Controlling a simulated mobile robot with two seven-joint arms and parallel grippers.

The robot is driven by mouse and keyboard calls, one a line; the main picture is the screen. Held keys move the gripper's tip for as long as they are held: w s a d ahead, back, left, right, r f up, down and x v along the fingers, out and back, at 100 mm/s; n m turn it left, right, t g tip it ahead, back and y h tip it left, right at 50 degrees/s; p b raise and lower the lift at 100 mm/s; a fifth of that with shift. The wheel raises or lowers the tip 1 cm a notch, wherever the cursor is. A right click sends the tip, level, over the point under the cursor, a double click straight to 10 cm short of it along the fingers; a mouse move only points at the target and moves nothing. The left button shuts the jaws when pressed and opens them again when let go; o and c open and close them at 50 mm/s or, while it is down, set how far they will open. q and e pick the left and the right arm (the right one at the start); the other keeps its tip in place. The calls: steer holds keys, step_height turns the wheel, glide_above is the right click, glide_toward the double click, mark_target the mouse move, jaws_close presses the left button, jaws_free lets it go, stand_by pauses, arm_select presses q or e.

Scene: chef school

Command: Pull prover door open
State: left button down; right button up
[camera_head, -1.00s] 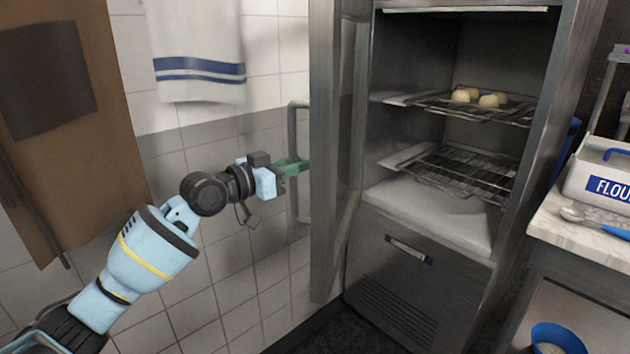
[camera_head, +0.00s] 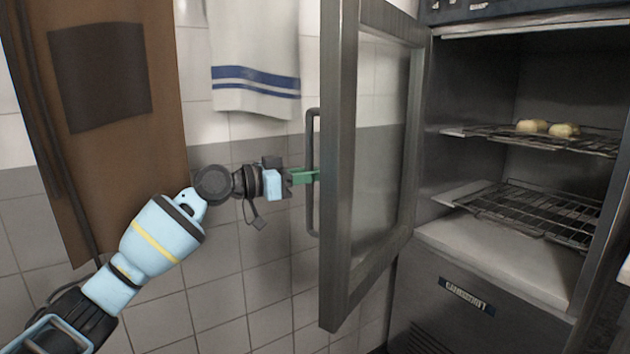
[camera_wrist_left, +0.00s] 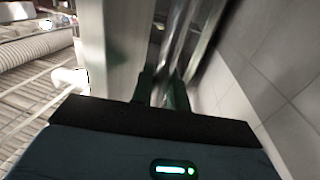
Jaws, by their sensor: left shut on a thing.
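The prover door (camera_head: 345,190) is a grey metal frame with a glass pane. It stands open in the head view, swung out to the left of the prover's opening. Its bar handle (camera_head: 311,215) is on the door's outer face, on the left. In the left wrist view the green fingers (camera_wrist_left: 160,90) stand on either side of a blurred metal bar. My right gripper is not in view.
The prover (camera_head: 520,210) holds wire racks (camera_head: 540,210) and pale dough pieces (camera_head: 545,127). A striped towel (camera_head: 255,60) hangs on the tiled wall behind my left arm. A brown apron (camera_head: 100,120) hangs at left.

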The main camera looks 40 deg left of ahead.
mark_target(308, 159)
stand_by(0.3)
arm_select(q)
steer(key=c, duration=1.4)
jaws_free()
steer(key=shift+c, duration=0.2)
steer(key=shift+s+d+r, duration=0.15)
steer(key=shift+s+r, duration=0.05)
steer(key=shift+r, duration=0.7)
steer(key=shift+s+d+r, duration=0.1)
steer(key=shift+s+r, duration=0.05)
steer(key=shift+r, duration=0.7)
steer(key=s+d+r, duration=0.1)
steer(key=s+d, duration=0.8)
steer(key=s, duration=0.3)
steer(key=shift+d+r+b, duration=0.15)
steer(key=shift+r+b, duration=0.15)
steer(key=shift+b, duration=0.1)
steer(key=shift+c, duration=0.2)
